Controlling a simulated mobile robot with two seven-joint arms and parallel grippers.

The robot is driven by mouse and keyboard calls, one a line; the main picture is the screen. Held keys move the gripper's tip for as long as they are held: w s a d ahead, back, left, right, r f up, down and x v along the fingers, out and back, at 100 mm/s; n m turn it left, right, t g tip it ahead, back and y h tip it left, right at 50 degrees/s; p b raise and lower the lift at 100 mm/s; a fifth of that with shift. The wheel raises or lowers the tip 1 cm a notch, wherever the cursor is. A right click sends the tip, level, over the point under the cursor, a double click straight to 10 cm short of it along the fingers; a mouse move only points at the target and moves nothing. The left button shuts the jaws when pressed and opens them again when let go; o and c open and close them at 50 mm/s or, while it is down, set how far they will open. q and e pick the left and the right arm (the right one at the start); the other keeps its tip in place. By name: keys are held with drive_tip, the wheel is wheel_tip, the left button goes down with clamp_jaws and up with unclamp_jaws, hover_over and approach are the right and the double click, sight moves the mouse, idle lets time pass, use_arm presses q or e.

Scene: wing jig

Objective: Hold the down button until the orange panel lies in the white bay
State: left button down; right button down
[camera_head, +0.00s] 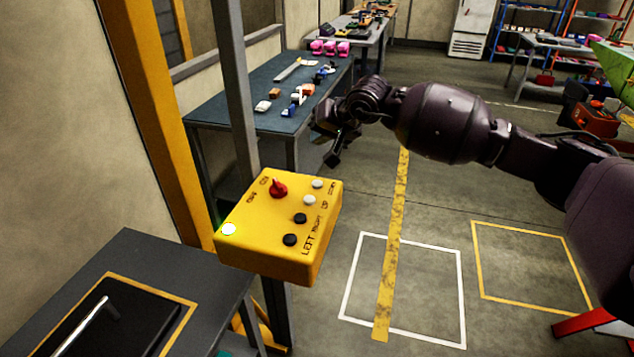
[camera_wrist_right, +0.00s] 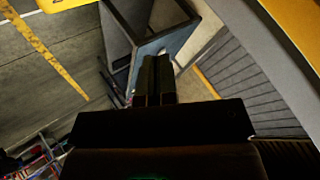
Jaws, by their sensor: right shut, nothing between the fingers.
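A yellow control box (camera_head: 280,222) stands in the middle of the head view. It has a red knob (camera_head: 278,187), two white buttons and two black buttons, and a lit greenish-white lamp (camera_head: 228,229). The down button (camera_head: 317,184) is the white one at its far right corner. My right gripper (camera_head: 333,160) is shut and empty, above and beyond the box, apart from the button. Its closed fingers also show in the right wrist view (camera_wrist_right: 154,75). The white bay (camera_head: 425,290) is a white outline on the floor. I cannot make out the orange panel. My left gripper is out of view.
A yellow post (camera_head: 155,110) and a grey post (camera_head: 236,90) rise behind the box. A blue-topped bench (camera_head: 225,108) with small parts stands beyond. A dark table (camera_head: 130,250) is at the lower left. A yellow floor outline (camera_head: 520,300) lies right of the white bay.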

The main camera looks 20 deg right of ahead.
sight(319, 181)
drive_tip(key=shift+f, duration=0.15)
